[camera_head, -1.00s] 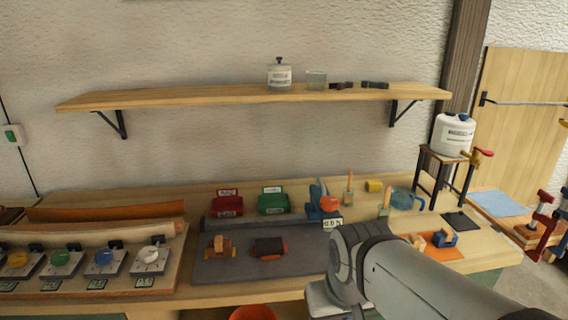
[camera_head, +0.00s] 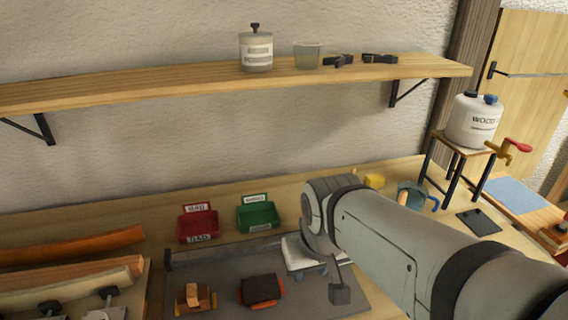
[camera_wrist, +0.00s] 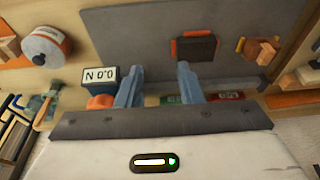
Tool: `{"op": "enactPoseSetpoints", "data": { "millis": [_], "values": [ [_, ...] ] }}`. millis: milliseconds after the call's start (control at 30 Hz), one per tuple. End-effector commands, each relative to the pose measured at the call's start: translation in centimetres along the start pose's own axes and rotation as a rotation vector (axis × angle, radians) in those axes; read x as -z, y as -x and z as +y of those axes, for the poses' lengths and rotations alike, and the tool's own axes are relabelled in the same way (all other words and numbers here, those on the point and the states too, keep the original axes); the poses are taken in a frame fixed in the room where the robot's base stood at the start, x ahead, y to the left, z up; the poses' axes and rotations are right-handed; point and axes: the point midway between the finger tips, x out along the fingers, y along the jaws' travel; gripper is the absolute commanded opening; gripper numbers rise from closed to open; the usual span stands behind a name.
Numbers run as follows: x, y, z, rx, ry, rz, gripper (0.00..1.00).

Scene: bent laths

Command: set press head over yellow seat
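My gripper (camera_head: 322,268) hangs over the grey mat at the back of the bench, pointing down. In the wrist view its two blue fingers (camera_wrist: 157,78) stand apart with nothing between them. I cannot pick out the press head for certain. The yellow seat is out of both current views.
Red bin (camera_head: 198,222) and green bin (camera_head: 258,214) stand behind the grey mat (camera_head: 225,272). Two block pieces (camera_head: 195,297) (camera_head: 261,290) lie on it. A small dark block (camera_head: 340,293) shows below my arm. A shelf (camera_head: 180,84) runs above; a jug (camera_head: 473,120) stands right.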

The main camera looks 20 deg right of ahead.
Motion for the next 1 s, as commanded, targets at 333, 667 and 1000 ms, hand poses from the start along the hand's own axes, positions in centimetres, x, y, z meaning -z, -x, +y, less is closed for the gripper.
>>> {"op": "enactPoseSetpoints", "data": {
  "millis": [333, 667, 1000],
  "values": [
    [2.5, 1.1, 0.9, -0.018, 0.000, -0.026, 0.34],
    [14.8, 3.0, 5.2, -0.118, 0.015, -0.159, 0.34],
    [22.2, 1.4, 8.5, -0.187, 0.022, -0.250, 0.34]
  ]
}}
